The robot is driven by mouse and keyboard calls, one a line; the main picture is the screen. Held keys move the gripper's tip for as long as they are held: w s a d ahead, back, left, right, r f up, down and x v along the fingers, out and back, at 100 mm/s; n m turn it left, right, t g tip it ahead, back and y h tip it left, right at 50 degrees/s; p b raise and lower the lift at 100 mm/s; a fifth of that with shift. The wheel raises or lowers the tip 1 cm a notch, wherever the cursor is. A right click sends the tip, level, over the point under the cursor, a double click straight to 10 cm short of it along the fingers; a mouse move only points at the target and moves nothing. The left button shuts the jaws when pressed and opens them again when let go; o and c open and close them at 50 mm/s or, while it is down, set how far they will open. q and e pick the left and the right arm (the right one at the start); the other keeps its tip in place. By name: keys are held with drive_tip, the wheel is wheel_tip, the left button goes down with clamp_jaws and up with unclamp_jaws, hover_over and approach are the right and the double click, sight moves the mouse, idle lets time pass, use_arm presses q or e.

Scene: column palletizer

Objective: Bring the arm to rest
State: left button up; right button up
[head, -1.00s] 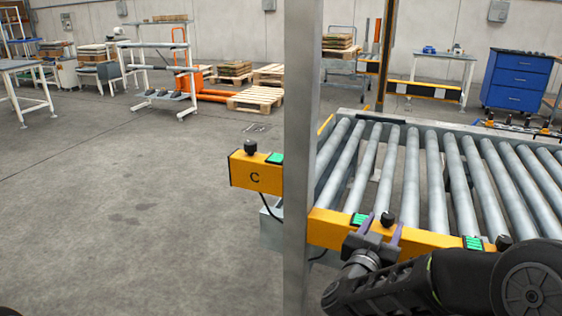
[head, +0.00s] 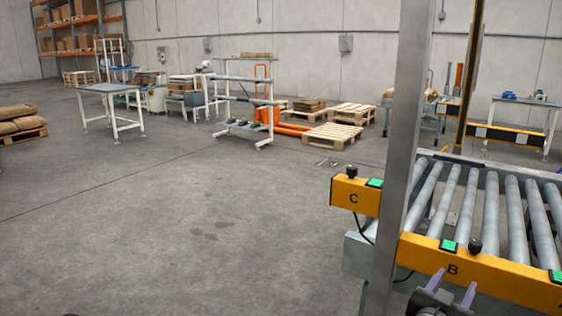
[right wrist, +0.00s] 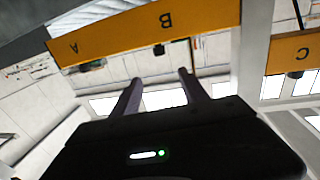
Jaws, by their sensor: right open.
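My right gripper (head: 452,287) is at the lower right of the head view, with its two purple fingers apart and nothing between them. It is in front of the yellow panel marked B (head: 452,269), which carries a green button (head: 448,245) and a black knob (head: 475,246). In the right wrist view the open fingers (right wrist: 158,88) point toward the same yellow panel (right wrist: 150,32), which appears upside down. Whether they touch it I cannot tell. My left gripper is not in view.
A grey post (head: 402,150) stands in front of the roller conveyor (head: 490,205). A yellow box marked C (head: 354,196) is left of the post. Pallets (head: 332,136), a white table (head: 108,88) and shelves stand farther back. The floor (head: 180,210) at left is clear.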

drive_tip(key=w+a+f+n+t+y, duration=0.1)
drive_tip(key=w+a+f+n+y, duration=0.3)
drive_tip(key=a+f+y, duration=0.5)
drive_tip(key=s+a+f+n+g+y, duration=0.1)
drive_tip(key=s+a+f+g+y, duration=0.2)
drive_tip(key=a+f, duration=0.85)
drive_tip(key=s+a+f+n+g+y, duration=0.1)
drive_tip(key=s+a+f+g+y, duration=0.15)
drive_tip(key=s+f, duration=0.4)
drive_tip(key=s+a+f+n+g+y, duration=0.1)
drive_tip(key=s+a+f+g, duration=0.25)
drive_tip(key=f, duration=0.55)
drive_tip(key=s+a+f+g+y, duration=0.1)
drive_tip(key=s+a+f+g, duration=0.2)
drive_tip(key=s, duration=0.4)
drive_tip(key=s+a+f+g+y, duration=0.15)
drive_tip(key=s+f, duration=0.25)
drive_tip(key=s, duration=0.4)
wheel_tip(320, 180, up, 17)
drive_tip(key=p, duration=1.8)
drive_tip(key=shift+s+a+n+t+h, duration=0.3)
drive_tip(key=shift+s+a+t+h, duration=0.05)
drive_tip(key=shift+s+a+h, duration=0.1)
drive_tip(key=shift+f, duration=0.1)
